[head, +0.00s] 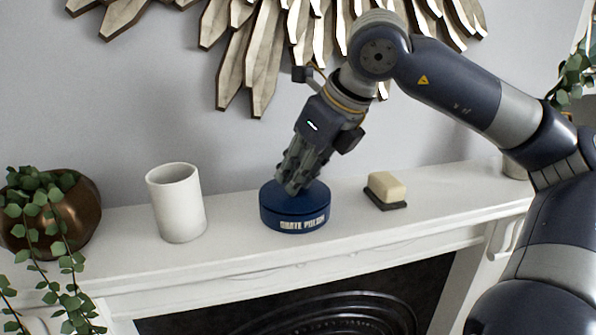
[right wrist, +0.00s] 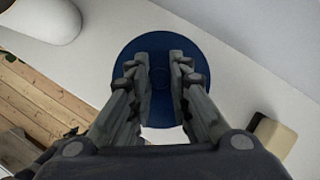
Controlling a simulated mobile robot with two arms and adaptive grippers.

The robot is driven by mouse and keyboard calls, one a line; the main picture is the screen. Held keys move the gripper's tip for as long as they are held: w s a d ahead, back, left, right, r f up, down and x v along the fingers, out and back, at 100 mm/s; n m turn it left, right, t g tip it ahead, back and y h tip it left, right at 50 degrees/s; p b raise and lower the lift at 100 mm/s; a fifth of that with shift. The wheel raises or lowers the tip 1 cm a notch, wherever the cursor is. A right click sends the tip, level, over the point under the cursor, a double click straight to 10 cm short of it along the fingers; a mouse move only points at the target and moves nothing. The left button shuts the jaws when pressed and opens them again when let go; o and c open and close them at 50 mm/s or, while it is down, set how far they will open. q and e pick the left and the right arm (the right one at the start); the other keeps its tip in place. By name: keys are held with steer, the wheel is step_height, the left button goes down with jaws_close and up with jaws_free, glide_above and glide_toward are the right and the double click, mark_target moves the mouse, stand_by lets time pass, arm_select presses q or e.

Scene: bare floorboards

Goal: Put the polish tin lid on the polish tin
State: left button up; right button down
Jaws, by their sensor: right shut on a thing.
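The blue polish tin (head: 301,224) stands on the white mantelpiece with pale lettering on its front. The blue polish tin lid (head: 269,197) is directly over it, roughly lined up with the rim; I see no clear gap, but cannot tell whether it is fully seated. My right gripper (head: 291,187) comes down from above, tilted, and is shut on the lid at its middle. In the right wrist view the lid (right wrist: 133,57) is a round blue disc between and beyond the fingers (right wrist: 161,75), hiding the tin below. My left gripper is not in view.
On the mantelpiece (head: 235,253), a white cup (head: 177,205) stands left of the tin and a cream block on a dark base (head: 385,190) lies to its right. A bronze pot with a trailing plant (head: 70,212) is at far left. A wooden wall ornament (head: 262,60) hangs above.

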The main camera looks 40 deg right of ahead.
steer(key=shift+f, duration=0.2)
steer(key=c, duration=1.4)
jaws_free()
steer(key=shift+r+p, duration=2.35)
steer(key=shift+r, duration=1.2)
